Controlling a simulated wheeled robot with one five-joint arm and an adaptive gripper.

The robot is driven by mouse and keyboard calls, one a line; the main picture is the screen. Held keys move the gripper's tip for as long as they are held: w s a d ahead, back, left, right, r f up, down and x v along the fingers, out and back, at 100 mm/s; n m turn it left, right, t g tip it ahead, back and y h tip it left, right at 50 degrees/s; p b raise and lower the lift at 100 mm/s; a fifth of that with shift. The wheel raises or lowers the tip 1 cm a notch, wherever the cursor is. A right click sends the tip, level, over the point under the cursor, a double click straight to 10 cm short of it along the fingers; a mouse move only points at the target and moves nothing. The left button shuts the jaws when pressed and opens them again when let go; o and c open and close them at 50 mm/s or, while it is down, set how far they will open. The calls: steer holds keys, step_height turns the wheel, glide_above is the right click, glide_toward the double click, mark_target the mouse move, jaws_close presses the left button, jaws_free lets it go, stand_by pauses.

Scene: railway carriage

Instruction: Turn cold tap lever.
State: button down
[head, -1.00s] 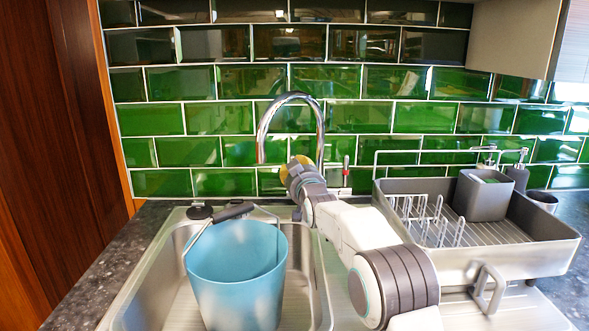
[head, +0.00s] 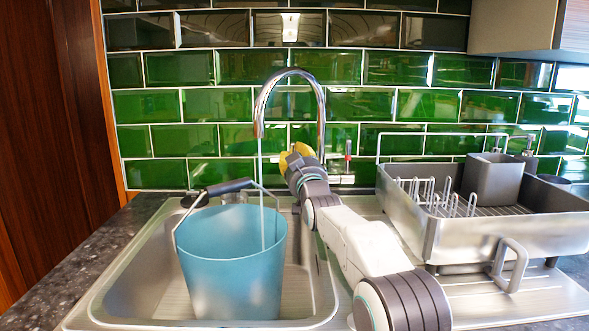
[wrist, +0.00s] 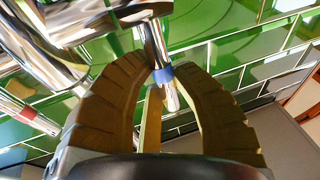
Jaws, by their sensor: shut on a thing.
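The chrome tap (head: 319,100) arches over the sink, and a thin stream of water (head: 261,170) falls from its spout into the blue bucket (head: 230,270). My gripper (head: 297,155) is at the tap's base, its yellow fingers partly hidden behind my wrist in the head view. In the wrist view, my gripper (wrist: 163,88) is closed around the cold tap lever (wrist: 163,73), a chrome rod with a blue band. The rod's end shows between the fingers. The red-banded lever (wrist: 30,115) is at the left, apart from my fingers; it also shows right of the tap (head: 348,150).
The bucket stands in the steel sink (head: 322,295) with its dark-gripped handle (head: 230,187) raised. A metal dish rack (head: 470,235) with a grey caddy (head: 492,172) stands at the right. A green tiled wall (head: 220,105) is close behind the tap.

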steer(key=shift+d, duration=0.1)
stand_by(0.3)
steer(key=c, duration=1)
jaws_free()
steer(key=shift+s, duration=0.1)
steer(key=shift+s, duration=0.15)
steer(key=shift+v, duration=5.85)
steer(key=shift+o, duration=0.2)
steer(key=shift+f, duration=0.15)
